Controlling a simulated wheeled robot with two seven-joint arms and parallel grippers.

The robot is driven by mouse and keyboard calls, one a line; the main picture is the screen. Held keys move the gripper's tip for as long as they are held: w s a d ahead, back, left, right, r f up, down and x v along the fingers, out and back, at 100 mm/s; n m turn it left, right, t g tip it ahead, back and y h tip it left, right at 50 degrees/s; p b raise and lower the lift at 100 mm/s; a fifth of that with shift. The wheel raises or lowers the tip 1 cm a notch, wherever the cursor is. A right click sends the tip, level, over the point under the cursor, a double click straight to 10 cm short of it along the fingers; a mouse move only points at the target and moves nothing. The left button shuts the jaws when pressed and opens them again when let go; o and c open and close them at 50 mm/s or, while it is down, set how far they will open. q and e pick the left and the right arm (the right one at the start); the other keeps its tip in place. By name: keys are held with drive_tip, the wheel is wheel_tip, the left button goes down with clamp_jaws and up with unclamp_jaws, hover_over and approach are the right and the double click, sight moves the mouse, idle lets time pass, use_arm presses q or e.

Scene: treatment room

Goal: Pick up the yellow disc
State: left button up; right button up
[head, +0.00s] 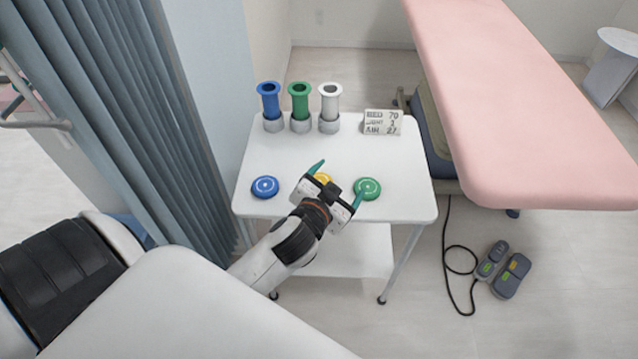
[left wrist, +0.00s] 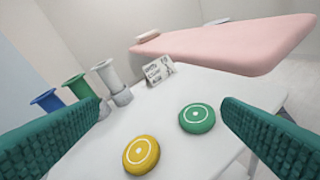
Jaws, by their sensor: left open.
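The yellow disc (head: 324,178) lies on the white table, mostly hidden behind my left gripper in the head view. In the left wrist view the yellow disc (left wrist: 141,155) lies flat, low in the picture between the two green fingers. My left gripper (head: 337,180) is open and empty, with its fingers spread apart over the table's front part. In the left wrist view its fingers (left wrist: 160,138) show at both sides, and neither touches the disc. My right gripper is not in view.
A green disc (head: 367,188) lies right of the yellow one, close to a finger. A blue disc (head: 265,187) lies left. Blue, green and white cylinders (head: 299,101) and a sign (head: 383,122) stand at the back of the table (head: 400,160). A pink bed (head: 520,110) is at right.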

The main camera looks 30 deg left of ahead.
use_arm(q)
drive_tip(key=w+d+r+m+h, duration=0.3)
drive_tip(key=d+r+m+h, duration=0.4)
drive_tip(key=m+h, duration=0.2)
drive_tip(key=w+d+r+m+h, duration=0.3)
drive_tip(key=d+r+m+h, duration=0.4)
drive_tip(key=m+h, duration=0.15)
drive_tip(key=m+g+y, duration=0.5)
drive_tip(key=g+y, duration=0.9)
drive_tip(key=y, duration=0.2)
hover_over(320, 178)
drive_tip(key=s+d, duration=0.1)
drive_tip(key=shift+h, duration=0.25)
drive_tip(key=f, duration=1.8)
drive_tip(key=shift+s+d+f, duration=0.2)
drive_tip(key=shift+f, duration=0.05)
drive_tip(key=shift+w+a+f, duration=0.1)
drive_tip(key=shift+a+f, duration=0.05)
drive_tip(key=shift+f, duration=0.9)
drive_tip(key=shift+w+a+f, duration=0.1)
drive_tip(key=shift+f, duration=0.95)
drive_tip(key=shift+w+a+f, duration=0.1)
drive_tip(key=shift+a+f, duration=0.05)
drive_tip(key=shift+f, duration=0.9)
